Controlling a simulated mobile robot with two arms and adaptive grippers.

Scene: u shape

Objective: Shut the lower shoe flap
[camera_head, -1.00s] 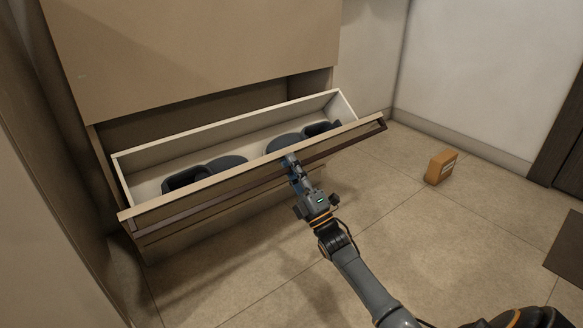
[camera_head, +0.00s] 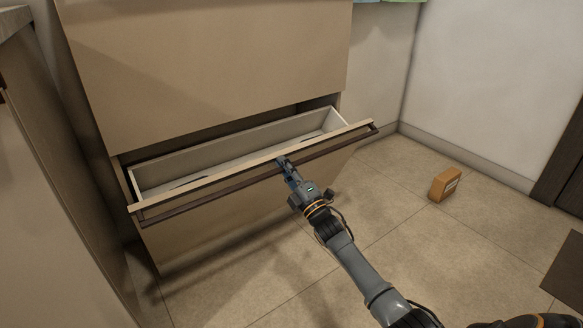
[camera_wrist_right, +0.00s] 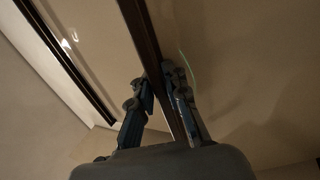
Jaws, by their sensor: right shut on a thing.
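The lower shoe flap (camera_head: 235,215) is a beige panel tilted outward from the cabinet, partly open, with a dark handle bar (camera_head: 215,193) along its top edge. The white-edged bin behind it shows only partly, and most of its inside is hidden. My right gripper (camera_head: 284,164) is at the middle of the flap's top edge, shut on the handle bar. In the right wrist view the dark bar (camera_wrist_right: 145,40) runs between the two fingers (camera_wrist_right: 158,92). My left gripper is not in view.
The closed upper panel (camera_head: 205,70) of the cabinet is above the flap. A small orange-brown box (camera_head: 444,184) lies on the tiled floor to the right, clear of the flap. Another cabinet side (camera_head: 50,190) stands close on the left. A dark mat (camera_head: 567,268) lies at the far right.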

